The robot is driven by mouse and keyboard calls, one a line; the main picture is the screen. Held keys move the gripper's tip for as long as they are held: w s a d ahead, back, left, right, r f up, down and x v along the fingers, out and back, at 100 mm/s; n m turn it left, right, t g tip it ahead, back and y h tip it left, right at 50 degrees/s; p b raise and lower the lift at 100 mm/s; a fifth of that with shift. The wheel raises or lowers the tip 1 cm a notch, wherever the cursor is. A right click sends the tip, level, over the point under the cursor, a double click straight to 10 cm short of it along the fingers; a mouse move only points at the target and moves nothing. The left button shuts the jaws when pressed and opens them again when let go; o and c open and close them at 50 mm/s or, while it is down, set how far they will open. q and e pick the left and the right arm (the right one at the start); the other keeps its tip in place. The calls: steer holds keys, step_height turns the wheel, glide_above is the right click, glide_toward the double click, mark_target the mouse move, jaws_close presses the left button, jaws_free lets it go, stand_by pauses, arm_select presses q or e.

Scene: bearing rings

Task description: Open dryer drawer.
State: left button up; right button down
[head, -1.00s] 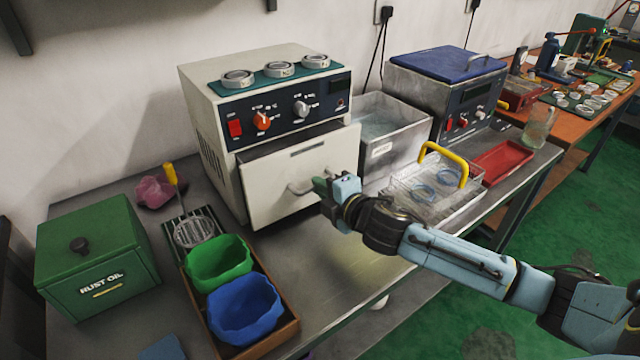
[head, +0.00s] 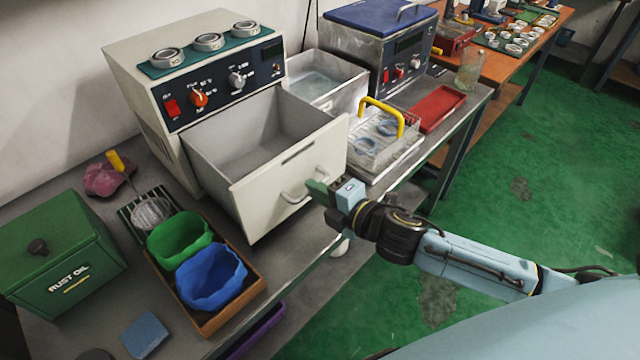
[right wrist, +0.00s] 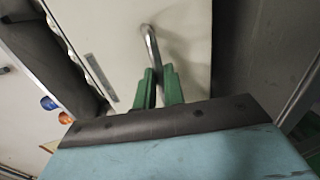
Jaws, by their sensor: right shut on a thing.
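The dryer (head: 140,62) is a cream box with an orange knob and a red switch on its dark panel. Its drawer (head: 262,198) is pulled far out, and its grey inside looks empty. A metal handle (head: 296,194) sits on the drawer front. My right gripper (head: 316,188) is shut on this handle. In the right wrist view its green fingers (right wrist: 160,88) close around the handle bar (right wrist: 151,42). My left gripper is not in view.
Several rings lie on the green mat (head: 172,66) on the dryer. A wooden tray with a green bowl (head: 180,238) and a blue bowl (head: 212,278) stands left of the drawer. A clear basket with a yellow handle (head: 384,112) stands close to its right.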

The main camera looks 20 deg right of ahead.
steer(key=c, duration=1.5)
jaws_free()
steer(key=v, duration=1.3)
steer(key=shift+s, duration=0.2)
steer(key=shift+d, duration=0.1)
